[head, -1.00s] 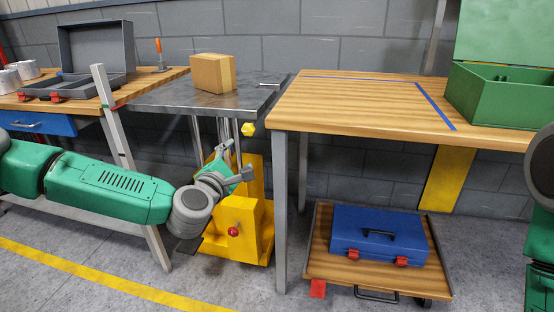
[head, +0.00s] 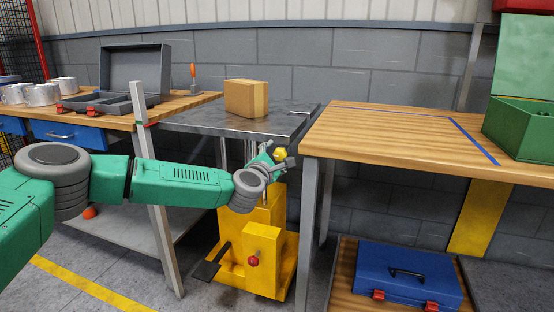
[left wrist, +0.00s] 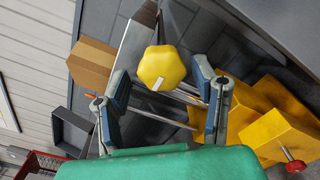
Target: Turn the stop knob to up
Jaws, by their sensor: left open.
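The yellow lobed knob (head: 281,154) is at the front right, just under the edge of the grey lift table top (head: 215,123). In the left wrist view the knob (left wrist: 162,66) faces me, with a short white mark at its lower edge. My left gripper (head: 277,157) is open right by the knob. In the left wrist view its two fingers (left wrist: 160,78) stand on either side of the knob, with gaps showing between fingers and knob. My right gripper is not in view.
A cardboard box (head: 246,98) stands on the lift table top. Below is the yellow lift body (head: 270,265) with a red button (head: 253,261). A wooden workbench (head: 400,135) is close on the right. A grey post (head: 150,180) stands on the left behind my arm.

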